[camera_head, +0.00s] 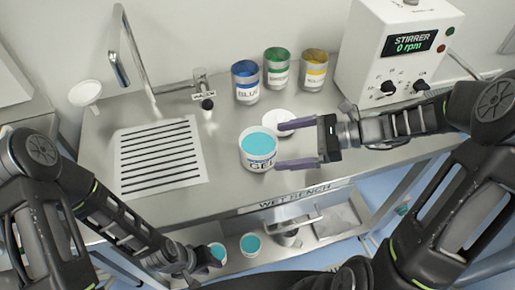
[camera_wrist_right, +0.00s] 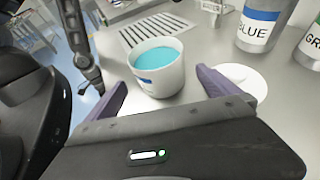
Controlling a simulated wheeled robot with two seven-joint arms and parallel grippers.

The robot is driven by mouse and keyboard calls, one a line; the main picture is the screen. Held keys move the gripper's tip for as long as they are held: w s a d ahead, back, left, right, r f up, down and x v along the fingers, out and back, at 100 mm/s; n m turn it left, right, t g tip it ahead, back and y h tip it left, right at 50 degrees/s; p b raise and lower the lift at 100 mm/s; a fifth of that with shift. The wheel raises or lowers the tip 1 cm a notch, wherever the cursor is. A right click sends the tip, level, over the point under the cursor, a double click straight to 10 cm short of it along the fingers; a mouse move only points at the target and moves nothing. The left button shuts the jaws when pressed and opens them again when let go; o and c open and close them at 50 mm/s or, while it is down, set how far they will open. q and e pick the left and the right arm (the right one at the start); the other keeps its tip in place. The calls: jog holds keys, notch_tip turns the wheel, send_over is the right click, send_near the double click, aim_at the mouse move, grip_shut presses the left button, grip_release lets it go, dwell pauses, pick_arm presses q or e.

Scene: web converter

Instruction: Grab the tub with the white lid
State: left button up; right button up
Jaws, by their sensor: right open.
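A white tub (camera_head: 259,156) labelled GEL stands upright on the steel bench, its top open and turquoise gel showing. It also shows in the right wrist view (camera_wrist_right: 158,72). A round white lid (camera_head: 280,122) lies flat on the bench beside it, partly hidden by a finger; the right wrist view shows it too (camera_wrist_right: 240,80).
Blue (camera_head: 245,82), green (camera_head: 277,68) and yellow (camera_head: 314,70) paint cans stand behind the tub. A stirrer unit (camera_head: 390,50) stands at the right. A slotted drain plate (camera_head: 160,155), tap (camera_head: 135,60) and funnel (camera_head: 87,93) are at the left. Small turquoise tubs (camera_head: 251,245) sit on the lower shelf.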

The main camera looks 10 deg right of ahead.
aim_at(258, 150)
jog(key=shift+x, duration=1.35)
jog(key=p+x, duration=0.1)
jog(key=x, duration=0.4)
jog(key=shift+f+p, duration=0.15)
jog(key=shift+p, duration=0.2)
jog(key=shift+s, duration=0.1)
jog(key=shift+c, duration=0.2)
jog(key=c, duration=1.9)
notch_tip(258, 150, up, 10)
jog(key=shift+r, duration=0.1)
